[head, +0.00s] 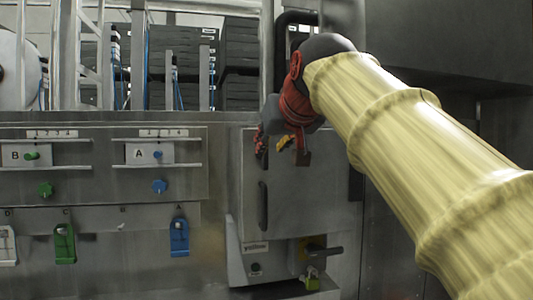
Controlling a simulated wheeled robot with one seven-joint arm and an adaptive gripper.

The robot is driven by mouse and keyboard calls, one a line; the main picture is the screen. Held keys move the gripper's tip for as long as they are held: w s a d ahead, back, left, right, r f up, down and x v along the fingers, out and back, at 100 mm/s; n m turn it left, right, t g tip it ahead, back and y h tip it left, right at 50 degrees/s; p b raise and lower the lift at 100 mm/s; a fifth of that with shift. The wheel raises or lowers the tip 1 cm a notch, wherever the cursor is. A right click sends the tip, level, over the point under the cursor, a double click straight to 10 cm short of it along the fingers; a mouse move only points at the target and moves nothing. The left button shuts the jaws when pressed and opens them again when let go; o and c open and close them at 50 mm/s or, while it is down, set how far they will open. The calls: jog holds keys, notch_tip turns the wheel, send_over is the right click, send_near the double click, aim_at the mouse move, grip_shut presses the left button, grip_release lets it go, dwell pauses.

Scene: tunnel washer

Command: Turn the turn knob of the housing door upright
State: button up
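The grey housing door (310,200) is a flat metal panel right of the middle in the head view. A dark, long, upright handle (263,206) sits on its left part. I cannot tell for sure whether this is the turn knob. My gripper (283,153), red and dark grey, is in front of the door's upper left part, above the dark handle. Its fingers are spread apart, with a small yellow piece (285,143) showing between them. I cannot tell whether that piece belongs to the gripper or the door. My gripper hides the door surface behind it.
Below the door is a box with a yellow-backed black rotary handle (322,252) and a green padlock (312,282). A black pipe (283,45) rises behind my gripper.

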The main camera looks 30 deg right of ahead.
jog(key=v, duration=0.5)
dwell(0.4)
notch_tip(320, 180, down, 26)
jog(key=a+g+y+b, duration=0.1)
jog(key=g+b, duration=0.2)
jog(key=b, duration=0.1)
jog(key=s+a+f+n+g+y+b, duration=0.1)
jog(key=s+a+f+b, duration=0.3)
jog(key=f, duration=1.3)
jog(key=s+a+f+n+g+y+b, duration=0.1)
jog(key=s+a+f+b, duration=0.3)
jog(key=f, duration=1.3)
jog(key=s+a+f+n+g+b, duration=0.1)
jog(key=s+a+f+b, duration=0.3)
jog(key=s+f+b, duration=0.5)
notch_tip(320, 180, down, 9)
jog(key=g+b, duration=0.1)
jog(key=b, duration=0.1)
jog(key=shift+s+y+b, duration=0.25)
jog(key=shift+y+b, duration=0.1)
jog(key=shift+y, duration=0.05)
